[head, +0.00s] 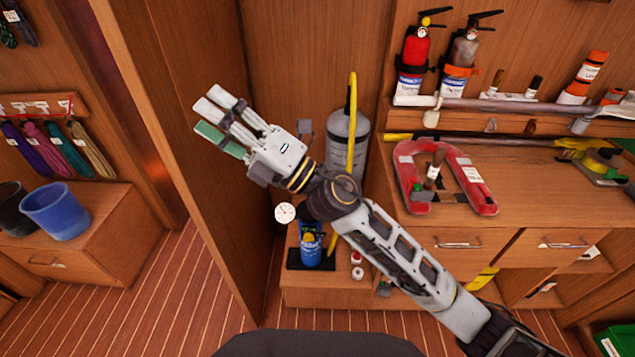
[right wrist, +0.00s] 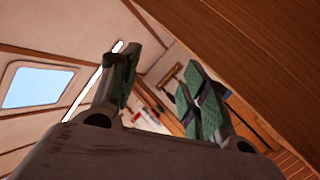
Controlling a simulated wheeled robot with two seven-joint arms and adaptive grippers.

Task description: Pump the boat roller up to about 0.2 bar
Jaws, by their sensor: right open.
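A grey cylinder (head: 337,158) with dark lettering stands behind my right arm; I cannot tell whether it is the boat roller. A yellow pole or hose (head: 352,105) runs up in front of it. A round white gauge (head: 285,212) shows left of a low wooden box; its reading is too small to tell. A blue canister-like thing (head: 310,250) stands on a black base on that box. My right gripper (head: 214,117) is open and empty, raised in front of the wooden partition, up and left of these things. Its green-padded fingers (right wrist: 165,95) are spread in the right wrist view.
A red horseshoe-shaped float (head: 407,172) lies on the right counter, below two extinguishers (head: 415,55). Small bottles (head: 356,265) stand at the low box's right side. A blue bucket (head: 57,210) stands at the left. The striped floor (head: 165,290) is clear at lower left.

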